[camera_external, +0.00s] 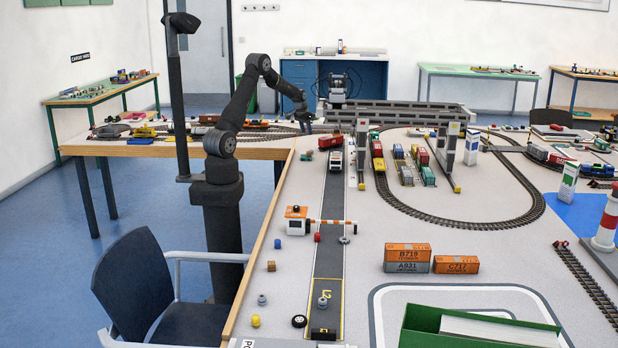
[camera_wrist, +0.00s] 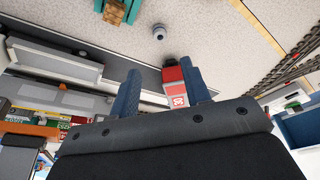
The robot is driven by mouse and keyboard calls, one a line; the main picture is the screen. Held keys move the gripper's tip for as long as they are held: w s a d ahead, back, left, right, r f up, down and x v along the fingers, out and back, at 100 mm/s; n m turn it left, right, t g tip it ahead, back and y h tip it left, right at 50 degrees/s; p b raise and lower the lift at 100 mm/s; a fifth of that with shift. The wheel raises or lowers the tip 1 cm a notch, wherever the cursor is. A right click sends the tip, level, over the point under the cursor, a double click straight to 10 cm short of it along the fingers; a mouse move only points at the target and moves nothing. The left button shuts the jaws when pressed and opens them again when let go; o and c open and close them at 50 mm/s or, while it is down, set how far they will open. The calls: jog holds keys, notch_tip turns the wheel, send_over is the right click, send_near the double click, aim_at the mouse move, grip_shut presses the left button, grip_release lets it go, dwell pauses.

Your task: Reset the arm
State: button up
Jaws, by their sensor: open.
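My arm rises from its dark base at the left of the table in the external view. It bends at the top and reaches down to the right. My gripper (camera_external: 306,124) hangs above the far left part of the layout table, near the track. In the wrist view the two blue fingers of my gripper (camera_wrist: 162,88) stand apart. A red and white vehicle or block (camera_wrist: 174,88) shows beyond the gap, beside the right finger. It looks farther off than the fingertips, and nothing is visibly held.
A red truck (camera_external: 330,142) and a white vehicle (camera_external: 336,161) stand on the grey road (camera_external: 330,220). An orange-striped barrier (camera_external: 332,222) crosses it. Stacked orange and grey containers (camera_external: 407,257) and a green box (camera_external: 425,321) are nearer. A blue chair (camera_external: 135,275) stands beside the table.

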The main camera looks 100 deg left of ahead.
jog(key=x, duration=1.2)
jog(key=shift+d, duration=0.15)
notch_tip(320, 180, up, 2)
jog(key=shift+r, duration=0.8)
